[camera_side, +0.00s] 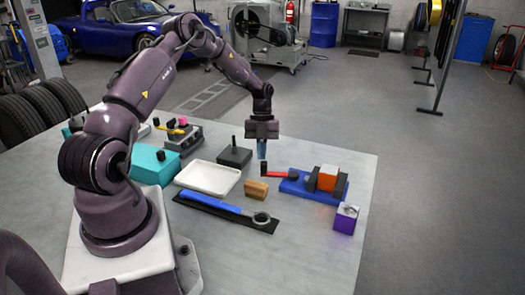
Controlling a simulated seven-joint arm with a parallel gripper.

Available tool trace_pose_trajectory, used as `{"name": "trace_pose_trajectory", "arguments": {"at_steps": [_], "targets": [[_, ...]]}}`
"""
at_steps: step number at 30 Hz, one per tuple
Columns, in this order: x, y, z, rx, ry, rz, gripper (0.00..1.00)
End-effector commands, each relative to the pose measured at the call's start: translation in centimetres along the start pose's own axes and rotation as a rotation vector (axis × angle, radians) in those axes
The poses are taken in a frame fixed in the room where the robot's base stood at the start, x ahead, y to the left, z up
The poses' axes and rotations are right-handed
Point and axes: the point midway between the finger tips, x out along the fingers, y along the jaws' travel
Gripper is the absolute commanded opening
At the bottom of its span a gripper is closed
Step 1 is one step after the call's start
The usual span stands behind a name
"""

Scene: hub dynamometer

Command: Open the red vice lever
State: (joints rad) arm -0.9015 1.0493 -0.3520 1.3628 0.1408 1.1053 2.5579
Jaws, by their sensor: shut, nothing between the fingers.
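The blue vice (297,184) sits on the right part of the table, with an orange block (327,178) between its dark jaws. Its red lever (276,173) points left in the picture, from a dark pivot on the vice to a black knob at its left end. My gripper (262,156) points down just above the knob end of the red lever. Its bluish fingers are together and hold nothing. I cannot tell whether the fingertips touch the knob or are a little apart from it.
A wooden block (256,190), a white tray (207,178), a black block with a peg (234,156) and a blue-handled wrench (225,206) on a dark mat lie left of the vice. A purple box (346,219) stands near its front right. The table's front area is clear.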

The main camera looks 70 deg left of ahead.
Motion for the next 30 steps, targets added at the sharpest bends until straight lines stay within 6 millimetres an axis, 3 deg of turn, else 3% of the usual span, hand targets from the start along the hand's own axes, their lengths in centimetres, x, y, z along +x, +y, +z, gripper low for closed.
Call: {"name": "trace_pose_trajectory", "arguments": {"at_steps": [19,30], "targets": [[0.5,0.4,-1.3,-0.127,0.002,-0.051,0.0],[1.6,0.6,-3.8,-0.386,0.005,-0.153,0.0]]}}
